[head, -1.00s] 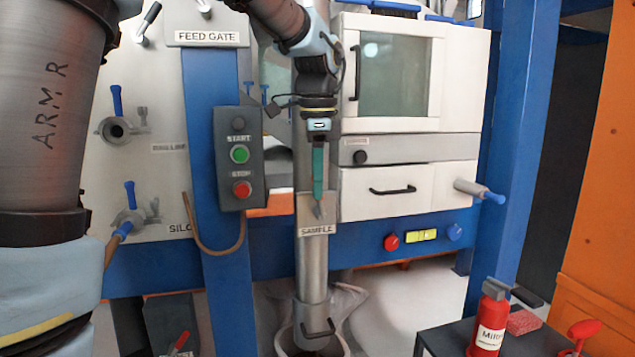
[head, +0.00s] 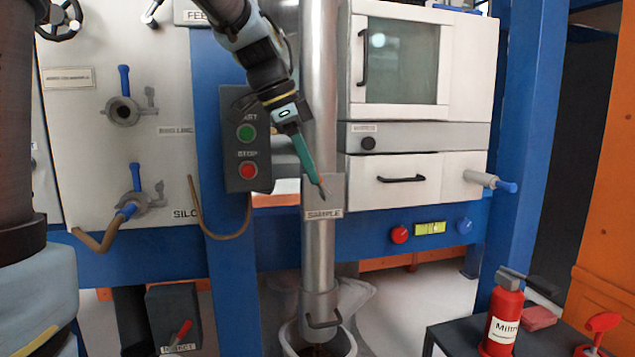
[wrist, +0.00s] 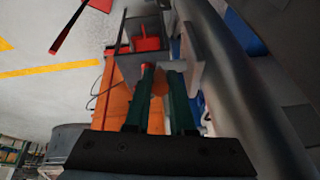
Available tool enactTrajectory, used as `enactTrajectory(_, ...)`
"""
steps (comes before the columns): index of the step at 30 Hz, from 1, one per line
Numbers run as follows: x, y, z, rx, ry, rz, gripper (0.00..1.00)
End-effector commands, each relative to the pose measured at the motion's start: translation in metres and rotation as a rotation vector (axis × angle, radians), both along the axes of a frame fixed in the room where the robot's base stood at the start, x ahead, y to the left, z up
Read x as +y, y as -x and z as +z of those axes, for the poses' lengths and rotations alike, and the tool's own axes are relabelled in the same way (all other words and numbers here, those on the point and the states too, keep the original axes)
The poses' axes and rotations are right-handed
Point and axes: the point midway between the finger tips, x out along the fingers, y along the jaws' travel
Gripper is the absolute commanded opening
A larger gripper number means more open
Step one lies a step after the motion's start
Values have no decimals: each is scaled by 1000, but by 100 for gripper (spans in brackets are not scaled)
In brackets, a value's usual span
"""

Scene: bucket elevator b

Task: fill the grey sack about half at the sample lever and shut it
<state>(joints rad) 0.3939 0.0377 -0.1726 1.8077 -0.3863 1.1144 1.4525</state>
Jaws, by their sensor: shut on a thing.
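My gripper (head: 322,185) is at the metal sample plate (head: 312,190) on the vertical pipe, above the SAMPLE label (head: 323,214). Its teal fingers slant down to the right and are shut on the small sample lever, mostly hidden by the fingertips. In the wrist view my two fingers (wrist: 158,85) show beside the grey pipe (wrist: 225,65); what lies between them is unclear. Below the pipe, a pale translucent sack (head: 356,294) hangs around the outlet, with a white round rim (head: 349,347) at the bottom edge. Dark material shows inside; its level is unclear.
The START/STOP box (head: 246,150) is close left of my gripper. A white cabinet (head: 410,185) with a drawer is to the right. A red bottle (head: 504,318) stands on a dark table (head: 450,335) at lower right. Valves with blue handles are at left.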

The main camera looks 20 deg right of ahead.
Motion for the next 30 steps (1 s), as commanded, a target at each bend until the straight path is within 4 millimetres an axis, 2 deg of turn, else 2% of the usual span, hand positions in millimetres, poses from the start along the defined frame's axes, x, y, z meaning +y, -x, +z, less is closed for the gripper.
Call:
enactTrajectory(1,2,0,-7,5,20,1,0)
enactTrajectory(15,3,0,-3,8,58,-3,0)
enactTrajectory(16,3,0,-3,8,58,-3,26)
enactTrajectory(21,3,0,-3,8,58,-2,45)
enactTrajectory(23,3,0,-3,7,57,-2,52)
enactTrajectory(30,4,0,-2,6,58,-2,52)
